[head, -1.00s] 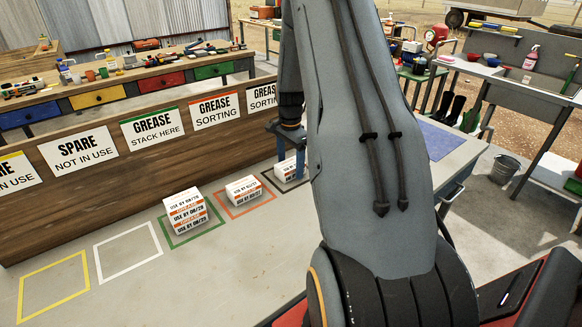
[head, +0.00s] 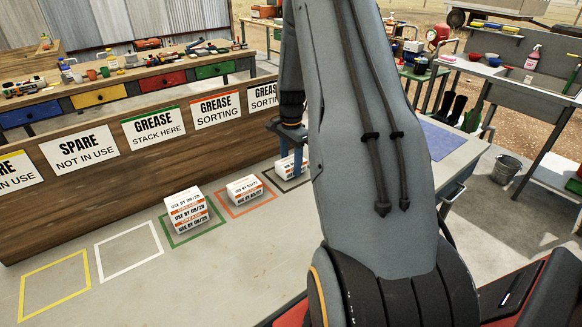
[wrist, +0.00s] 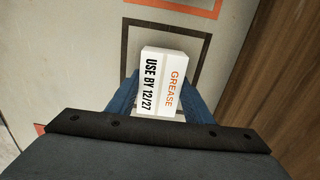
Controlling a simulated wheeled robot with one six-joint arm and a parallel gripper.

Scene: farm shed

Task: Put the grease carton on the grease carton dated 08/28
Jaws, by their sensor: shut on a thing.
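My gripper (head: 293,150) is shut on a white grease carton (wrist: 162,82), whose top reads USE BY 12/27 in the wrist view. The blue fingers grip it on both sides. In the head view this carton (head: 288,167) is partly hidden by the fingers and my arm, over the dark-outlined square (wrist: 207,62). Two white-and-orange cartons stand stacked in the green square; the upper carton (head: 184,201) appears to read 08/28, and the lower carton (head: 191,225) has print too small to read surely. The stack is left of my gripper.
The white square (head: 128,272) and yellow square (head: 55,313) are empty. A wooden board with signs (head: 152,126) runs along the back.

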